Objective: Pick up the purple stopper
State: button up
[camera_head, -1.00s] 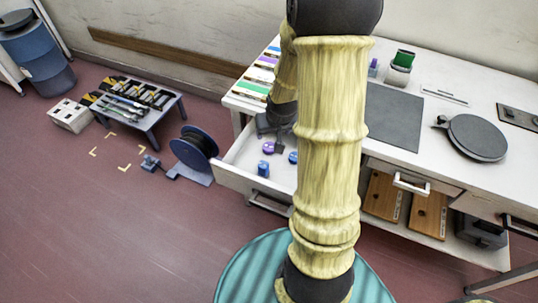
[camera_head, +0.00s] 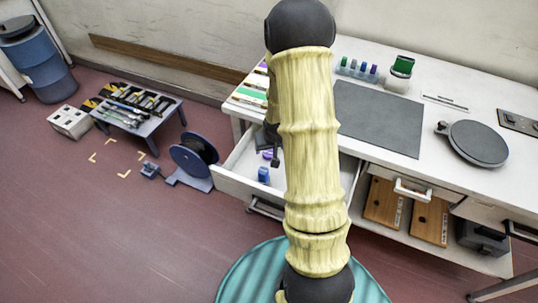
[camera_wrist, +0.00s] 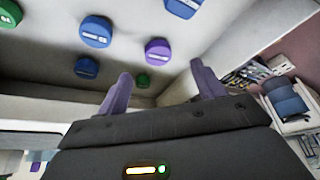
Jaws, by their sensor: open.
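The purple stopper (camera_wrist: 157,51) lies in the open drawer, a little beyond and between my fingertips in the wrist view. In the head view a purple stopper (camera_head: 267,154) shows in the drawer (camera_head: 233,177), beside my dark gripper (camera_head: 275,162). My gripper (camera_wrist: 161,72) is open and empty, its two purple-grey fingers apart on either side of the stopper's line. I see no contact. My arm hides part of the drawer in the head view.
On the table stand a small rack (camera_head: 357,70), a dark mat (camera_head: 378,118) and a round dark plate (camera_head: 478,142).

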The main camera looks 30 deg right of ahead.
aim_at(269, 153)
jog(key=shift+x, duration=1.4)
jog(key=shift+w+d+x, duration=0.15)
jog(key=shift+x, duration=1.15)
jog(key=shift+w+d+x, duration=0.1)
jog(key=shift+x, duration=1.2)
jog(key=shift+r, duration=0.1)
jog(key=shift+c, duration=0.2)
jog(key=c, duration=1)
